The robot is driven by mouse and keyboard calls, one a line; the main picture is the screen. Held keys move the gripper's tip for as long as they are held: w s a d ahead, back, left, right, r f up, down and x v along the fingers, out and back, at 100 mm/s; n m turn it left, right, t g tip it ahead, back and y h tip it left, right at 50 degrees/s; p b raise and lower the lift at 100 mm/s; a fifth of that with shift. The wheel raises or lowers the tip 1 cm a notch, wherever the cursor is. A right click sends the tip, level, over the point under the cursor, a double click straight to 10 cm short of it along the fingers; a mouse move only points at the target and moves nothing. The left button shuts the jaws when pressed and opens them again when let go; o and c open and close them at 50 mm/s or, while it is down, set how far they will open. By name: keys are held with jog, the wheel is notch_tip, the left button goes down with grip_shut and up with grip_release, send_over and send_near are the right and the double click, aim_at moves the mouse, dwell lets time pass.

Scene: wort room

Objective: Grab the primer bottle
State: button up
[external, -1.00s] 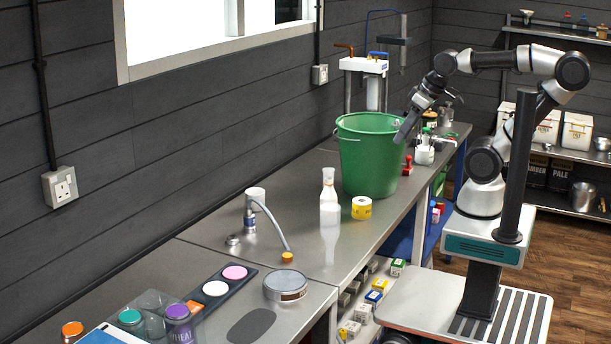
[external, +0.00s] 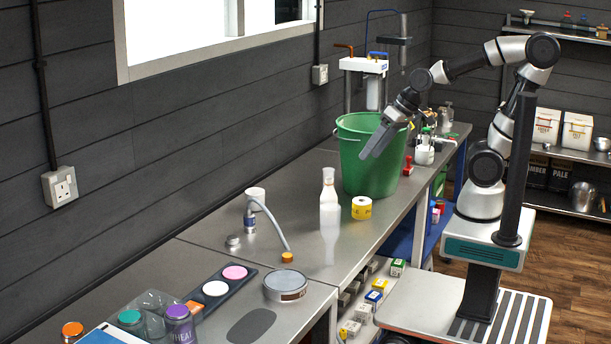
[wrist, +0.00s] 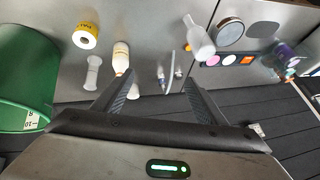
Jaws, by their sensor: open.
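A slim white bottle (external: 329,212), which I take to be the primer bottle, stands upright on the steel bench, left of the yellow tape roll. A white bottle beside the same roll in the wrist view (wrist: 121,58) appears to be it; no label can be read. My gripper (external: 369,151) is open and empty in front of the upper part of the green bucket. It is above and to the right of the bottle in the external view. In the wrist view, my fingers (wrist: 152,94) are spread, with the bottle just beyond the left finger.
The large green bucket (external: 371,172) stands close behind my gripper. The yellow tape roll (external: 361,208) is right of the bottle. A tap with a hose (external: 249,216), a round tin (external: 286,286) and a colour tray (external: 232,285) are nearer the camera.

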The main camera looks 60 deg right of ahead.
jog(key=w+a+f+m, duration=0.25)
jog(key=w+f, duration=0.35)
jog(key=f, duration=0.3)
jog(key=m+t+h+b, duration=0.2)
jog(key=t+h+b, duration=0.25)
jog(key=h, duration=0.35)
send_near(333, 199)
jog(key=w+d+f, duration=0.2)
jog(key=w+f, duration=0.1)
jog(key=f, duration=0.1)
jog(key=shift+w+d+r+t+h+p, duration=0.2)
jog(key=shift+w+t+h+p, duration=0.1)
jog(key=shift+w+t+h, duration=0.25)
jog(key=shift+y, duration=0.25)
jog(key=x, duration=0.7)
jog(key=shift+w+d, duration=0.1)
jog(key=c, duration=1.3)
jog(key=shift+r, duration=0.15)
